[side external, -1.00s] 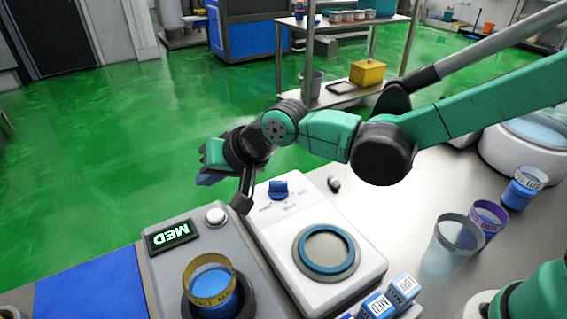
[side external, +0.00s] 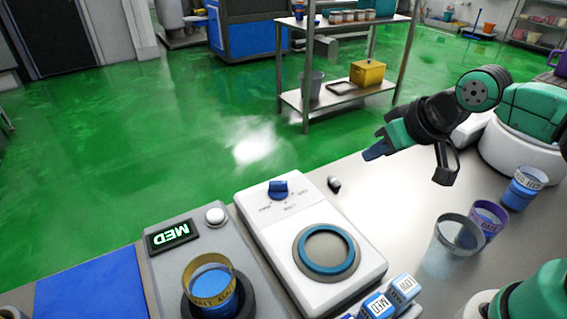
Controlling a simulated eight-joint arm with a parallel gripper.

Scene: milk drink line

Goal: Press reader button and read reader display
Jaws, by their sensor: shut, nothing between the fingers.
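The grey reader (side external: 160,268) stands at the bottom left. Its display (side external: 173,234) is lit and reads "MED", upside down in this view. The round white reader button (side external: 215,216) is beside the display, with nothing touching it. A cup with a yellow band and blue contents (side external: 211,284) sits in the reader's dark round holder. My gripper (side external: 371,152) is shut and empty, raised at the right above the far edge of the bench, well away from the reader.
A white machine (side external: 270,238) with a blue knob (side external: 278,189) and an empty ring stands beside the reader. Labelled blue-and-white blocks (side external: 403,288) are at the front. A clear cup (side external: 456,240), a purple-banded cup (side external: 488,221) and a blue-filled cup (side external: 525,187) stand right. A blue mat (side external: 90,285) lies left.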

